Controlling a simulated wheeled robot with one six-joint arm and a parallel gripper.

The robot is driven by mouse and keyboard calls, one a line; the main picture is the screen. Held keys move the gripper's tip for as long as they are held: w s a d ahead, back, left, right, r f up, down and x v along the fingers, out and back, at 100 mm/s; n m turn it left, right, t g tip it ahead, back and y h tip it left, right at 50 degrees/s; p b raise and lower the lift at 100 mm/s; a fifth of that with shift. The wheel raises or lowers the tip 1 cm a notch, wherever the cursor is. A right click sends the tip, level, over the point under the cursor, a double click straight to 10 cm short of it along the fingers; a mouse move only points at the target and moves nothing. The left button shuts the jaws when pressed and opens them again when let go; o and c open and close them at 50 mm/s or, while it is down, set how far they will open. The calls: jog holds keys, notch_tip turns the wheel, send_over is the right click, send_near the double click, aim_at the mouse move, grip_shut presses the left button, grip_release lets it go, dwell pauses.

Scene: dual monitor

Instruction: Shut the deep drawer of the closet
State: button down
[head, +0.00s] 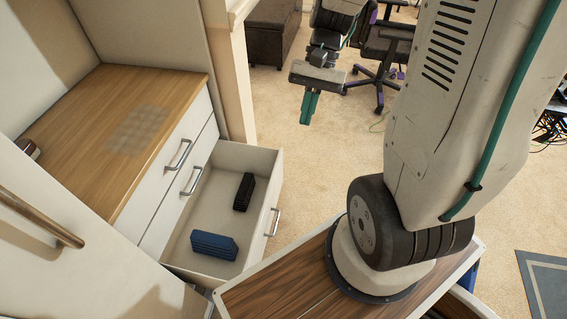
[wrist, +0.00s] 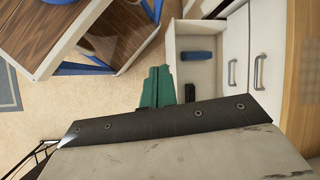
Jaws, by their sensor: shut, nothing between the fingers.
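The closet's deep drawer (head: 262,158) is pulled out from the white cabinet below two closed fronts. Its bar handle (head: 273,222) is on the outer front. A black block-like item (head: 244,192) and a blue one (head: 213,245) lie inside. My gripper (head: 309,110), with green fingers, is shut and empty. It hangs beyond the drawer's far front corner, apart from it in the head view. In the wrist view the green fingers (wrist: 157,88) appear just left of the open drawer (wrist: 212,42); whether they touch its front is unclear.
A wooden countertop (head: 85,120) tops the cabinet. A wood-topped unit (wrist: 70,35) stands near the drawer. Carpet (head: 300,165) in front of the drawer is clear.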

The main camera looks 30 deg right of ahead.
jog(key=w+d+f+m+t+y, duration=0.1)
jog(key=w+d+f+m+t, duration=0.4)
jog(key=f, duration=0.9)
jog(key=w+d+f+m+t+y, duration=0.1)
jog(key=w+d+f+m, duration=0.15)
jog(key=f+m, duration=0.75)
jog(key=w+d+f+m+t+y, duration=0.1)
jog(key=w+d+f+m+t, duration=0.3)
jog(key=f, duration=1.3)
jog(key=m+h, duration=0.1)
jog(key=h, duration=0.1)
send_near(278, 168)
jog(key=x, duration=0.4)
jog(key=d+x, duration=0.1)
jog(key=x, duration=0.1)
jog(key=shift+d+f, duration=0.1)
jog(key=shift+f, duration=0.25)
jog(key=shift+w+a, duration=0.2)
jog(key=shift+w, duration=0.1)
